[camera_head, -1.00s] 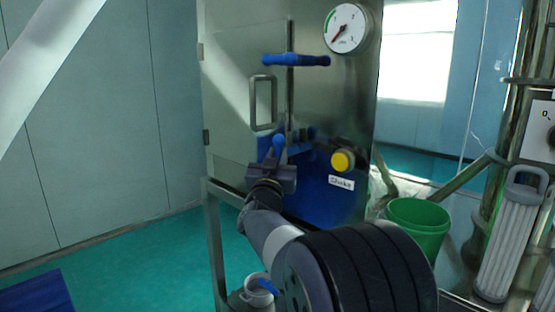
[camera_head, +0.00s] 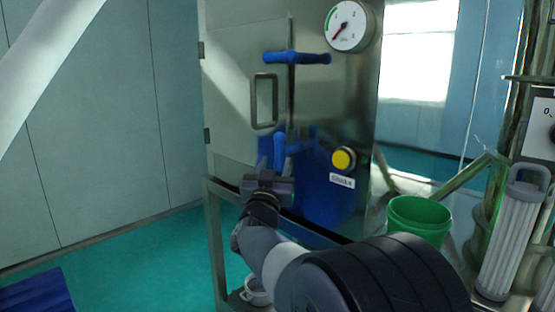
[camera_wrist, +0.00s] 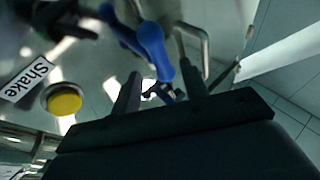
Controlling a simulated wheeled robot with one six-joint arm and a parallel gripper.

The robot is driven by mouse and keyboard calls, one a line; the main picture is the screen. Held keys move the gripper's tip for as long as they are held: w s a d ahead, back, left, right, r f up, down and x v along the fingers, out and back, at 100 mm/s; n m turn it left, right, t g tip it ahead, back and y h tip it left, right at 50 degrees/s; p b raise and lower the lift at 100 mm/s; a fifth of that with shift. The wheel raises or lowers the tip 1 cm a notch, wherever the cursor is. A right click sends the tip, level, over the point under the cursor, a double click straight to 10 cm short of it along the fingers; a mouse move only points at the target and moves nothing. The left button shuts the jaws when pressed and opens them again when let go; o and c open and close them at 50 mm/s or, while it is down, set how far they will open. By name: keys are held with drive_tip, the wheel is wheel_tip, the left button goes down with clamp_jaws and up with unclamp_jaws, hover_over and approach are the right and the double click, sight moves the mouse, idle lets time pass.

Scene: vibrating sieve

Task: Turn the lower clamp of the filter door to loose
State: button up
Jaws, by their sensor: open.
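The filter door (camera_head: 235,100) is shut on the metal cabinet. The upper clamp (camera_head: 297,58) is blue and lies level across the door edge. My gripper (camera_head: 268,178) is open and empty, just below the lower clamp's handle. In the wrist view, the rounded end of the blue handle (camera_wrist: 150,45) shows near the tips of my two spread fingers (camera_wrist: 160,80). I cannot tell whether they touch it.
A door grab handle (camera_head: 264,101) stands above the lower clamp. A yellow button (camera_head: 343,159) with a "Shake" label sits to the right. A pressure gauge (camera_head: 349,27) is above. A green bucket (camera_head: 418,218) and a filter cartridge (camera_head: 508,235) stand at the right.

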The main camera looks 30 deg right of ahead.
sight(279, 155)
drive_tip(key=v, duration=0.6)
drive_tip(key=p+x, duration=0.1)
drive_tip(key=x, duration=0.9)
drive_tip(key=shift+w+d+r, duration=0.15)
drive_tip(key=shift+w+d, duration=0.1)
drive_tip(key=shift+w, duration=0.05)
drive_tip(key=shift+s+a, duration=0.1)
drive_tip(key=shift+b, duration=0.3)
